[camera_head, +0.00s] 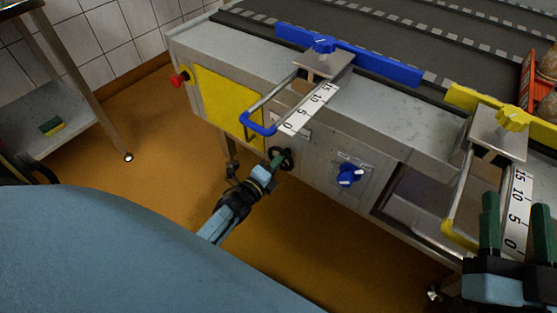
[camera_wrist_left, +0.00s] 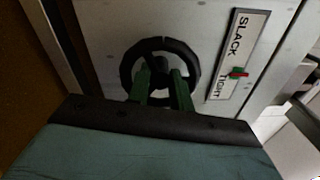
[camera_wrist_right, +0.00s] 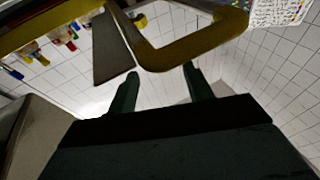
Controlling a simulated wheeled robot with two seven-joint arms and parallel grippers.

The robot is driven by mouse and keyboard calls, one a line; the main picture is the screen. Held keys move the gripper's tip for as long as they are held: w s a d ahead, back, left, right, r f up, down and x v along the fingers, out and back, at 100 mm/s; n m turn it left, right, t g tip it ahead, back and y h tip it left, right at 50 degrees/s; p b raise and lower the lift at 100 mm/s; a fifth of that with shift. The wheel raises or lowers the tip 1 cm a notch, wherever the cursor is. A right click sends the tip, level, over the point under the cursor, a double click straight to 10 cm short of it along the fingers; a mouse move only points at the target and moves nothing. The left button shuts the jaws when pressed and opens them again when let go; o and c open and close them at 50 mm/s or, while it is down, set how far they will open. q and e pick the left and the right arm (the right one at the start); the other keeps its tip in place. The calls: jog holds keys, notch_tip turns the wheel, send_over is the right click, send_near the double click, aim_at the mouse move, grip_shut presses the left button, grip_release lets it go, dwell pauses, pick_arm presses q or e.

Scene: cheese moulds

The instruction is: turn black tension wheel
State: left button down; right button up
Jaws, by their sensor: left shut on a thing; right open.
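The black tension wheel (camera_head: 287,156) is on the front panel of the conveyor machine, low and left of the blue knob. In the left wrist view the wheel (camera_wrist_left: 160,62) is a black ring with spokes, beside a SLACK/TIGHT scale (camera_wrist_left: 238,55) whose red and green pointer (camera_wrist_left: 238,73) sits toward the TIGHT end. My left gripper (camera_head: 277,162) is shut on the wheel; its green fingers (camera_wrist_left: 162,85) reach its lower middle and hide part of it. My right gripper (camera_head: 515,225) is open and empty near the yellow handle; its fingers (camera_wrist_right: 163,92) stand apart in the right wrist view.
A blue selector knob (camera_head: 348,175) is right of the wheel. A blue handle (camera_head: 258,124) projects above it. The yellow handle (camera_head: 459,236) is close to my right gripper. A red stop button (camera_head: 179,79) is at the machine's left end. A side table (camera_head: 75,113) stands at left.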

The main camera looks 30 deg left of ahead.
pick_arm(q)
jog(key=shift+f, duration=0.1)
dwell(0.3)
jog(key=c, duration=1.5)
grip_release()
